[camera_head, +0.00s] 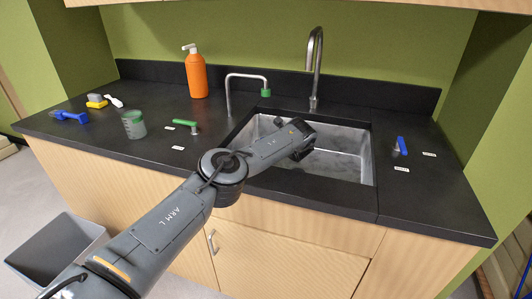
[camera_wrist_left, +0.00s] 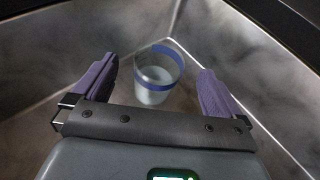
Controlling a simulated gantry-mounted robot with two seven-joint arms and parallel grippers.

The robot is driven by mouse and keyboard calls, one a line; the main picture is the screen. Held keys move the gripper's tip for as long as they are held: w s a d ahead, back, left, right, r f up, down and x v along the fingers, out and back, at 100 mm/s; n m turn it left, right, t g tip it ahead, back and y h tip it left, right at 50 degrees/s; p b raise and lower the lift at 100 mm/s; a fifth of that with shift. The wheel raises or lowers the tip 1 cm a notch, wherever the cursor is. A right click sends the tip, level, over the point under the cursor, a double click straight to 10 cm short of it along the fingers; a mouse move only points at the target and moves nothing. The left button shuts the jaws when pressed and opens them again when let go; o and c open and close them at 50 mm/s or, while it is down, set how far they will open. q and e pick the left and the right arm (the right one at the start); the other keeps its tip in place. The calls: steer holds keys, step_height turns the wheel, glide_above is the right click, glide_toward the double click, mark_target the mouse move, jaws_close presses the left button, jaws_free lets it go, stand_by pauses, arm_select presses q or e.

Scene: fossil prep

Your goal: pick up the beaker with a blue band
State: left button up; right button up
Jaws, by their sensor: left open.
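The beaker with a blue band (camera_wrist_left: 155,88) stands in the sink in the left wrist view. It is clear, with a blue band near its rim, and lies ahead of and between my left gripper's purple fingers (camera_wrist_left: 158,68). The fingers are apart and I see no grip on it. In the head view my left gripper (camera_head: 303,152) reaches into the sink, and the beaker is hidden there. A second beaker, with a green band (camera_head: 133,124), stands on the left counter. My right gripper is not in view.
The steel sink (camera_head: 345,165) has walls close around the gripper. A tall faucet (camera_head: 314,70) and a green-tipped spout (camera_head: 247,78) rise behind it. An orange bottle (camera_head: 196,75), a green-handled valve (camera_head: 186,124) and a blue-handled valve (camera_head: 401,146) stand on the black counter.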

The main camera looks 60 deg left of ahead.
arm_select(q)
steer(key=shift+w+a+f, duration=0.1)
steer(key=shift+a+f, duration=0.1)
steer(key=shift+f, duration=0.05)
steer(key=b+x, duration=0.2)
steer(key=shift+a+f+b, duration=0.3)
steer(key=shift+b, duration=0.1)
steer(key=shift+w+a+f+b, duration=0.1)
steer(key=shift+a+f+b, duration=0.05)
steer(key=shift+a+b, duration=0.35)
steer(key=shift+a, duration=0.45)
steer(key=c, duration=1.1)
